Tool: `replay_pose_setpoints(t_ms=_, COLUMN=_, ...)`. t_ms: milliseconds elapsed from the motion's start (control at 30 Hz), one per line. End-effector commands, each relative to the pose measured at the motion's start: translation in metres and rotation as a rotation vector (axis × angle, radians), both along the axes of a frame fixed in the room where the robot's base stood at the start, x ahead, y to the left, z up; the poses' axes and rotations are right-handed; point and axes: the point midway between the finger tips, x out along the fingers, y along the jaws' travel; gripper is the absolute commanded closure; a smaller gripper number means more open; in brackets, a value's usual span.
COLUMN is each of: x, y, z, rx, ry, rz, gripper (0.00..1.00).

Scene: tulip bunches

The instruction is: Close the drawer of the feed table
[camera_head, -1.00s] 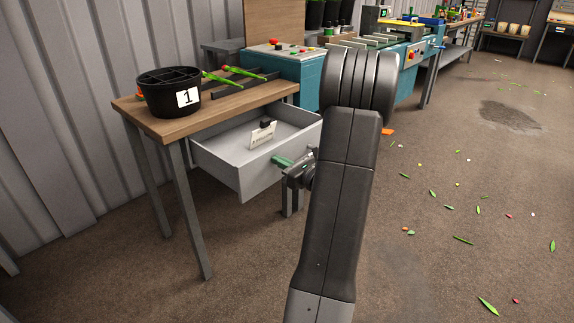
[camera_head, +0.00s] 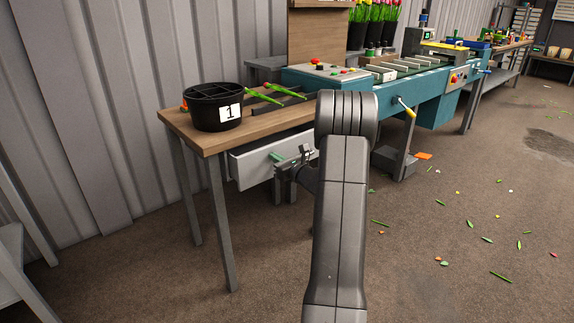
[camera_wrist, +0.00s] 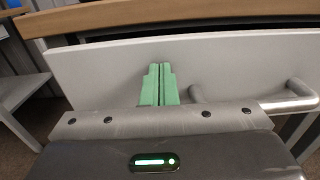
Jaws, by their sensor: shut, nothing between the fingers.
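The feed table (camera_head: 262,124) has a wooden top and grey legs. Its pale grey drawer (camera_head: 250,168) shows only its front panel below the tabletop, and the inside is no longer visible. In the wrist view the drawer front (camera_wrist: 110,62) lies close under the wooden table edge (camera_wrist: 150,14). A metal bar handle (camera_wrist: 290,98) is on the drawer front at the right. My gripper (camera_head: 276,157) is at the drawer front; in the wrist view its green fingers (camera_wrist: 159,84) are together, empty, against or just before the panel, left of the handle. Whether the drawer is fully flush cannot be told.
A black bucket (camera_head: 215,106) marked 1 and green stems (camera_head: 264,97) are on the tabletop. A teal machine (camera_head: 432,90) stands behind to the right. A grey rack (camera_head: 20,262) is at the left. The floor at right is open, with scattered leaves.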

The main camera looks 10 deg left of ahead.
Motion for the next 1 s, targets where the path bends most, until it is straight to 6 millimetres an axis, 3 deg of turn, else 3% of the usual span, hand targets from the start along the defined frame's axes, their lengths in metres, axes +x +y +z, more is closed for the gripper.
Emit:
replay_pose_setpoints(t_ms=133, x=0.015, y=0.022, z=0.0, rx=0.002, ry=-0.001, rz=0.003, gripper=1.0)
replay_pose_setpoints(t_ms=400, x=0.034, y=0.047, z=0.0, rx=0.001, ry=-0.001, rz=0.001, gripper=1.0)
replay_pose_setpoints(t_ms=1000, x=0.044, y=0.06, z=0.003, rx=0.004, ry=-0.004, rz=-0.002, gripper=1.0)
